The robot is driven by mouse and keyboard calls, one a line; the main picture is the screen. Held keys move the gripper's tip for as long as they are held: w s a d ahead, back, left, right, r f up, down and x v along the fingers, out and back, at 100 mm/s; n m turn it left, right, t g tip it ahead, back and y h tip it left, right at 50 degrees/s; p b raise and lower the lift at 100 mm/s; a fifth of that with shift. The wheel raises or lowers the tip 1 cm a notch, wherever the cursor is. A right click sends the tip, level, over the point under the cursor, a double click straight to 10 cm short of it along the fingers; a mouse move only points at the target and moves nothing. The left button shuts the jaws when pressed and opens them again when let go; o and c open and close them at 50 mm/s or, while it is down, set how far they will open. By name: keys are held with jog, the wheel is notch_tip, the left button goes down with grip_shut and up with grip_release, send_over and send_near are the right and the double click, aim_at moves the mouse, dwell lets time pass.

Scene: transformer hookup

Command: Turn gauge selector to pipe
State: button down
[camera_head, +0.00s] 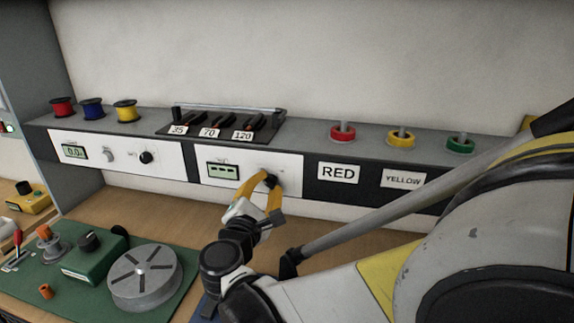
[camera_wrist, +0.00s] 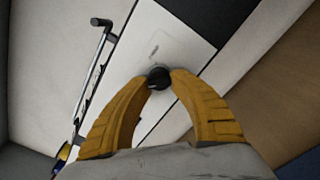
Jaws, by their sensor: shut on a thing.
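The gauge selector (camera_wrist: 158,76) is a round black knob on a white panel (camera_head: 290,165) in the middle of the shelf's front. My gripper (camera_head: 271,181) has its two yellow fingers around the knob, one on each side. In the wrist view my gripper (camera_wrist: 160,80) is shut on the knob, with a fingertip touching each side. A small display (camera_head: 223,170) is on the same panel to the left. In the head view the fingers partly hide the knob, and its setting cannot be read.
To the left is another white panel with a display (camera_head: 74,151) and a black knob (camera_head: 146,157). A rack labelled 35, 70 and 120 (camera_head: 222,124) stands above. RED (camera_head: 339,173) and YELLOW (camera_head: 403,180) labels are to the right. A green board (camera_head: 70,274) with a grey disc (camera_head: 146,277) lies front left.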

aim_at(267, 181)
dwell(0.3)
jog(key=c, duration=1.1)
grip_release()
jog(key=shift+c, duration=0.2)
notch_tip(267, 181, up, 10)
jog(key=shift+r, duration=0.1)
